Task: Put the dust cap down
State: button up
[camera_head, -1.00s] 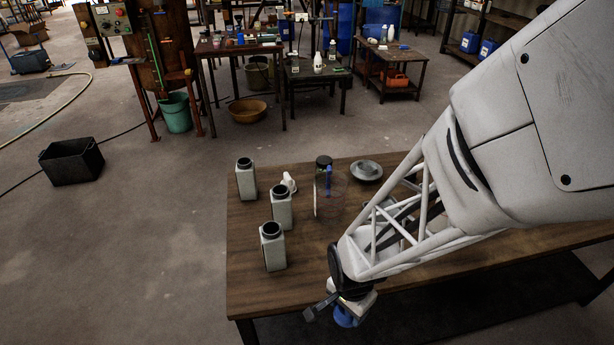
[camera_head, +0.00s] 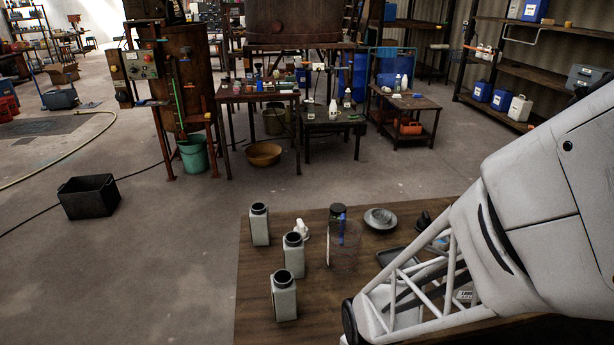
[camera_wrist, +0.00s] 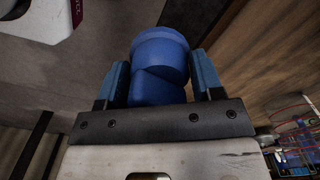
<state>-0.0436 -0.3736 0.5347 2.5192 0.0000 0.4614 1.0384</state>
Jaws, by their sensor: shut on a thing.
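The dust cap (camera_wrist: 160,62) is a blue round piece. In the wrist view it sits between the two blue-grey fingers of my gripper (camera_wrist: 160,85), which is shut on it. In the head view the gripper end and the cap fall below the bottom edge of the picture, so only my white lattice forearm shows. In the wrist view brown wood grain lies to the right of the cap, and I cannot tell how far off it is.
The wooden table (camera_head: 262,325) bears several pale square bottles with dark necks, one of them here (camera_head: 283,296), a clear jar (camera_head: 343,243) and a grey lidded dish (camera_head: 380,218). A black crate (camera_head: 88,197) stands on the floor at left.

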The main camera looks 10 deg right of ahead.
notch_tip(320, 180, up, 10)
jog(key=shift+r, duration=0.15)
jog(key=shift+w+d+r, duration=0.15)
jog(key=shift+w, duration=0.3)
jog(key=shift+w+d+r, duration=0.1)
jog(key=shift+w+r, duration=0.05)
jog(key=shift+w, duration=0.3)
jog(key=w+d+r, duration=0.1)
jog(key=w+d, duration=0.3)
jog(key=w, duration=0.3)
jog(key=w+d+n, duration=0.1)
jog(key=w+d, duration=0.2)
jog(key=w, duration=0.4)
jog(key=w+d+r, duration=0.1)
jog(key=w+d, duration=0.3)
jog(key=w, duration=0.3)
jog(key=w+d+f+n, duration=0.1)
jog(key=w+d+f, duration=0.1)
jog(key=w+d, duration=0.95)
jog(key=shift+s+d+f, duration=0.1)
jog(key=shift+f, duration=1.3)
jog(key=shift+s+d+f, duration=0.1)
jog(key=shift+f, duration=1.25)
jog(key=shift+f, duration=3.1)
